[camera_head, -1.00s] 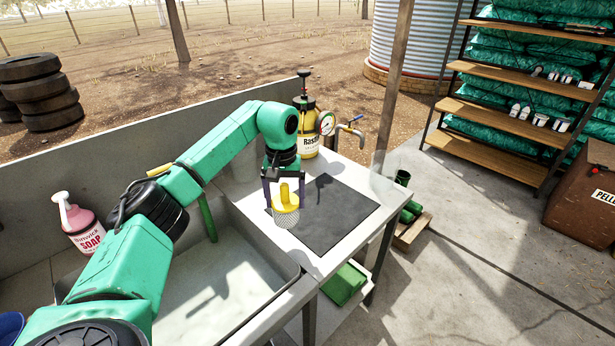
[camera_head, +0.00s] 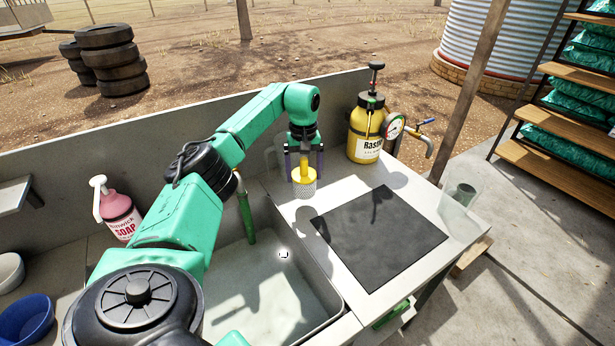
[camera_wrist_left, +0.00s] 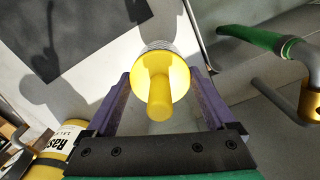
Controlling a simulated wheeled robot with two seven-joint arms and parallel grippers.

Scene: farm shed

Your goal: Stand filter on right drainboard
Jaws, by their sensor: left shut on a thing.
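The filter (camera_head: 304,184) has a yellow cap with a stem and a mesh cylinder below. My left gripper (camera_head: 304,165) is shut on its yellow stem and holds it upright near the edge between basin and right drainboard. In the left wrist view the filter (camera_wrist_left: 162,80) sits between the purple fingers (camera_wrist_left: 160,105). The right drainboard (camera_head: 300,222) is pale, with a dark mat (camera_head: 379,235) on it. The filter appears left of the mat; whether its base touches the board is hard to tell. My right gripper is not in view.
Pink soap (camera_head: 118,212) stands farther left.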

